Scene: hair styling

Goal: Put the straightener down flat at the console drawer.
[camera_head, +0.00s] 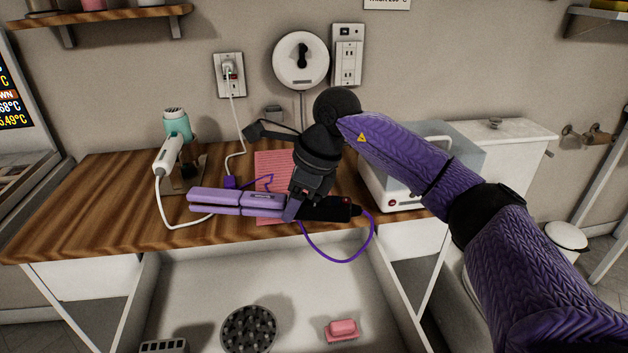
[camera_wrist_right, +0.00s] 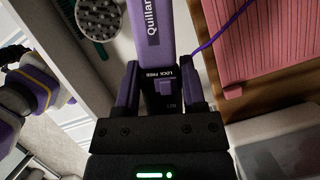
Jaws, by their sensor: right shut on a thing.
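The straightener (camera_head: 236,199) has purple plates and a black handle with a small red light. It is level, lying left to right in the head view, over the front edge of the console top and the open drawer (camera_head: 285,270). My right gripper (camera_head: 296,205) is shut on it near its middle. In the right wrist view, the straightener (camera_wrist_right: 152,30) runs between the fingers of my right gripper (camera_wrist_right: 163,85), with a lock switch showing. A purple cord loops from the handle end. I cannot tell how high it is above the drawer.
The drawer holds a round black bristled piece (camera_head: 249,329), a pink block (camera_head: 342,330) and a grey slotted item (camera_head: 164,346). A pink ribbed mat (camera_head: 272,165), a white-and-teal dryer (camera_head: 172,145) on a stand and a white box (camera_head: 396,190) stand on the wooden console (camera_head: 90,215).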

